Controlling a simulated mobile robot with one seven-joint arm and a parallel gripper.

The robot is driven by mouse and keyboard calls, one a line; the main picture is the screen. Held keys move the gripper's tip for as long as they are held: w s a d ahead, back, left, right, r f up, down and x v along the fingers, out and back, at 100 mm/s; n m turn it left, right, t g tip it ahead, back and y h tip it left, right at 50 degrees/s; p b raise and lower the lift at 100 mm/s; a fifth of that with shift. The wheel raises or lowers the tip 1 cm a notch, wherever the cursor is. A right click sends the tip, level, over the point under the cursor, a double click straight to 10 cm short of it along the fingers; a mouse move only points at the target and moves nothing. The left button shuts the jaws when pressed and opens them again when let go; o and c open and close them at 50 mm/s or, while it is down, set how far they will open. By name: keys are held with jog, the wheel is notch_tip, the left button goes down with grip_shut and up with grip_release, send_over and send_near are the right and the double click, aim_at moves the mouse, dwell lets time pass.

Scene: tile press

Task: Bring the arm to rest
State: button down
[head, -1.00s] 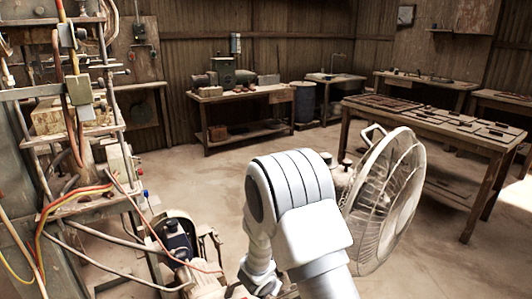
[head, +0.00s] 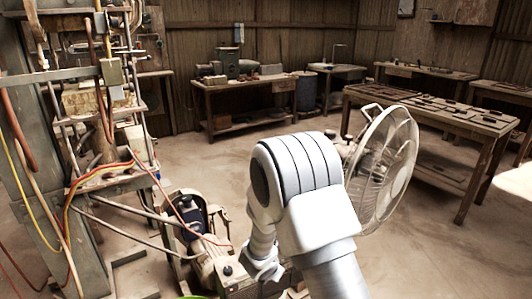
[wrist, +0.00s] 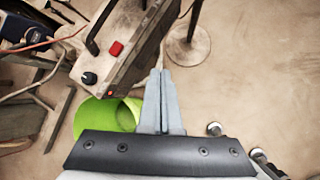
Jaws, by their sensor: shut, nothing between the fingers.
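My arm (head: 300,180) reaches forward in the middle of the head view, its white links bent at an elbow. My gripper (wrist: 161,75) shows in the wrist view with its two grey fingers together and nothing between them. It points over the bare floor, beside a control box (wrist: 125,40) with a red switch and a dark knob. I cannot make out the fingertips in the head view.
A green bucket (wrist: 122,116) lies by the fingers. A wired press frame (head: 100,110) stands left, with a motor unit (head: 205,245) on the floor. A fan (head: 385,165) stands right of my arm. Workbenches (head: 240,83) line the back; open floor (head: 440,265) lies right.

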jog(key=s+d+r+m+h, duration=0.1)
jog(key=s+d+r+m, duration=0.2)
jog(key=d+r+m, duration=0.35)
jog(key=s+d+r+m+h, duration=0.1)
jog(key=s+d+r+m, duration=0.2)
jog(key=r, duration=0.6)
jog(key=s+d+r+m+h, duration=0.1)
jog(key=s+d+r+m, duration=0.1)
jog(key=d+r+m, duration=0.5)
jog(key=s+a+r+m+y, duration=0.2)
jog(key=s+r+m, duration=0.15)
jog(key=s, duration=0.35)
jog(key=s+a+r+m+y, duration=0.1)
jog(key=s+r+m+y, duration=0.1)
jog(key=s+m, duration=0.4)
jog(key=s+a+r+m+y, duration=0.2)
jog(key=s+r+m, duration=0.1)
jog(key=s, duration=0.5)
notch_tip(320, 180, up, 14)
jog(key=g+p, duration=0.1)
jog(key=p, duration=1.2)
jog(key=shift+w+d+f+h, duration=0.15)
jog(key=shift+w+h, duration=0.15)
jog(key=shift+w, duration=0.05)
